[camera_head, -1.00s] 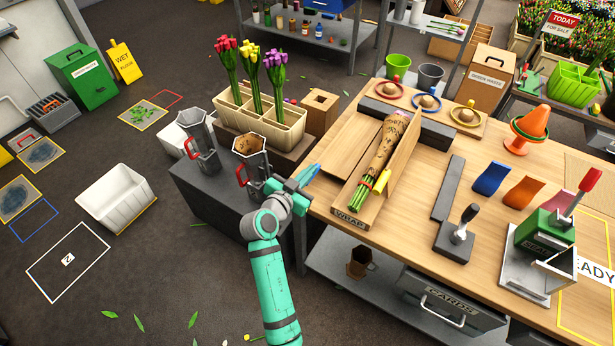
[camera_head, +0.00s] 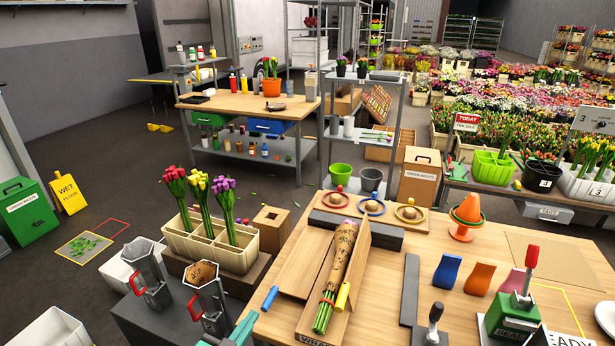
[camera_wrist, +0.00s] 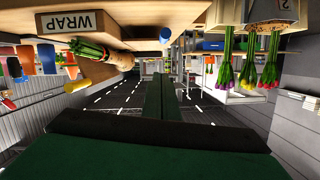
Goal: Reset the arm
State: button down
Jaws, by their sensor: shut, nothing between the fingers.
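My gripper (camera_wrist: 161,88) is shut and empty, with its two dark green fingers together in the wrist view. In the head view only a teal part of it (camera_head: 238,332) shows at the bottom edge, left of the wrapping stand. The wrapped bouquet (camera_head: 339,258) lies in the wooden stand (camera_head: 314,338) marked WRAP, with a red band around its green stems. A yellow cylinder (camera_head: 342,297) is beside the stems, and a blue cylinder (camera_head: 269,298) is left of the stand. The wrist view looks upside down and also shows the bouquet's stems (camera_wrist: 92,48), apart from my gripper.
Two metal pitchers with red handles (camera_head: 150,279) (camera_head: 208,306) stand on a dark block at left. Behind them is a cream planter (camera_head: 210,249) with red, yellow and purple tulips. The green stamp press (camera_head: 512,314) and an orange cone (camera_head: 467,213) are on the table at right.

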jog(key=s+d+f+n+g+y, duration=0.1)
jog(key=s+d+f+n+y, duration=0.1)
jog(key=s+d+f, duration=0.4)
jog(key=s+d+f+n+y, duration=0.2)
jog(key=s+f, duration=0.6)
jog(key=s, duration=0.2)
jog(key=s+d+r, duration=0.2)
jog(key=s+d, duration=0.1)
jog(key=s, duration=0.4)
jog(key=s+d+r+t, duration=0.1)
jog(key=s+d+r, duration=0.2)
jog(key=s, duration=0.3)
jog(key=s+d+r, duration=0.3)
jog(key=s+d, duration=0.1)
jog(key=s, duration=0.3)
jog(key=shift+s+t+h, duration=0.3)
jog(key=shift+s, duration=0.05)
